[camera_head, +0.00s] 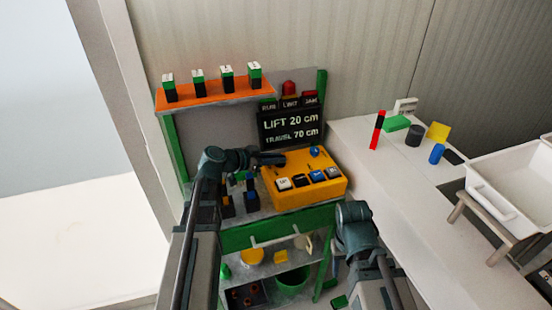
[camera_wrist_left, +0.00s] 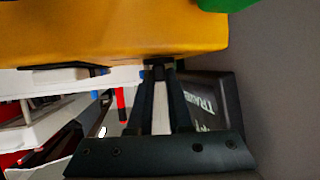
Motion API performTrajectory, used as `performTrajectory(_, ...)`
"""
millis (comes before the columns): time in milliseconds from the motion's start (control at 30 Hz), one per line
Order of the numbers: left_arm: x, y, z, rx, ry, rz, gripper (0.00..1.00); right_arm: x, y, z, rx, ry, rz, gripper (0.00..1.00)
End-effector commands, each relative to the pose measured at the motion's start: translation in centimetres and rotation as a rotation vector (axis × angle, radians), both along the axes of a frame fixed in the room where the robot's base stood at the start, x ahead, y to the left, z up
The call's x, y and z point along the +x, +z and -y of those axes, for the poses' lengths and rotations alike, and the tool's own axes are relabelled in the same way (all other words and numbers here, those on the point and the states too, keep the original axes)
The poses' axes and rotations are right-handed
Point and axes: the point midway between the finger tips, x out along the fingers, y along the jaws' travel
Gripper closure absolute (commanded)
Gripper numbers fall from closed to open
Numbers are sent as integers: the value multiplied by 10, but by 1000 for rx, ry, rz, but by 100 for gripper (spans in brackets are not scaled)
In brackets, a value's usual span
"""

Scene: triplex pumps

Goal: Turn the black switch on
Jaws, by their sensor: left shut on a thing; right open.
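The yellow control box (camera_head: 307,194) stands on the green-edged bench and carries a row of buttons with white, black and blue caps. A blue knob (camera_head: 314,152) stands at its back right. My left gripper (camera_head: 280,160) is at the back left of the box top. In the left wrist view its fingers (camera_wrist_left: 158,68) meet at the box's edge, shut on a small dark part that looks like the black switch. The fingers hide most of it, so its setting cannot be told. My right arm rises at the lower right; its fingers do not show.
A dark sign (camera_head: 291,127) with a red lamp (camera_head: 289,88) stands behind the box. An orange shelf (camera_head: 210,97) with several small blocks is at the upper left. The white counter (camera_head: 392,170) at right holds colored blocks and a white tub (camera_head: 515,185).

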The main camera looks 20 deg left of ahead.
Motion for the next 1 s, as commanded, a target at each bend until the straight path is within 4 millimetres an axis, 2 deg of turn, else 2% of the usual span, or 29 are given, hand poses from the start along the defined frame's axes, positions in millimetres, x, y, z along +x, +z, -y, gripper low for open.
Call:
performTrajectory(200,0,0,0,-1,-2,0,100,0,0,0,0,0,0,50)
performTrajectory(233,0,0,0,-1,-2,0,77,0,0,0,0,0,0,50)
performTrajectory(367,0,0,0,-1,-2,0,54,0,0,0,0,0,0,50)
performTrajectory(733,-4,3,-3,0,-1,0,52,0,3,0,0,0,0,50)
performTrajectory(867,-17,12,-14,-1,2,-1,52,0,12,0,0,0,0,50)
performTrajectory(1000,-39,25,-32,-1,3,-1,52,0,25,0,0,0,0,50)
